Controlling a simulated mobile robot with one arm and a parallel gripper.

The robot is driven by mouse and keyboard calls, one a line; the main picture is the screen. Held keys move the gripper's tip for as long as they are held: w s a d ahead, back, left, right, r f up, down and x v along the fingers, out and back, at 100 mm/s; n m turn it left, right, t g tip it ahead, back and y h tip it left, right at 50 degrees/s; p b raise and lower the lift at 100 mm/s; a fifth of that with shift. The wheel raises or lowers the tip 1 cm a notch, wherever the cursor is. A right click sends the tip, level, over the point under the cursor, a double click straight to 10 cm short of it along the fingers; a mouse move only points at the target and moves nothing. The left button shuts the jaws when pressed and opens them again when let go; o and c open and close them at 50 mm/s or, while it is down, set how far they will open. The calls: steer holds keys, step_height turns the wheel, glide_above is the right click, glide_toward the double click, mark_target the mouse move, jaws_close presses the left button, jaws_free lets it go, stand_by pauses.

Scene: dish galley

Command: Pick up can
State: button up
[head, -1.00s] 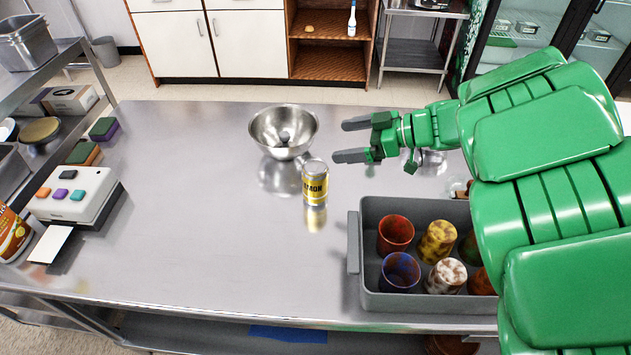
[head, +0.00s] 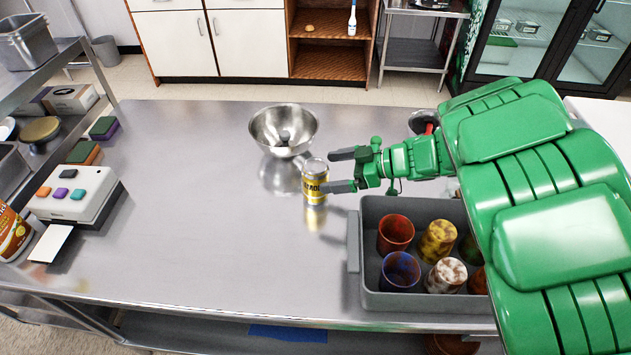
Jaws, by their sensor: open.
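The can (head: 314,171) stands upright on the steel table (head: 200,220), with a yellow label and a silver top. My gripper (head: 336,171) comes in from the right and is open. Its two dark fingers point left at the can. The far finger is beside the can's upper right side, and the near finger crosses in front of the lower right part of the label. I cannot tell whether either finger touches the can.
A steel bowl (head: 267,130) sits just behind and left of the can. A grey bin (head: 355,262) with several coloured cups stands at the front right, below my arm. A white device (head: 90,195) is at the left. The table's middle left is clear.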

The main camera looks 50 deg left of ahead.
mark_target(315, 173)
steer(key=shift+x, duration=2.75)
steer(key=c, duration=1.3)
steer(key=shift+c, duration=0.2)
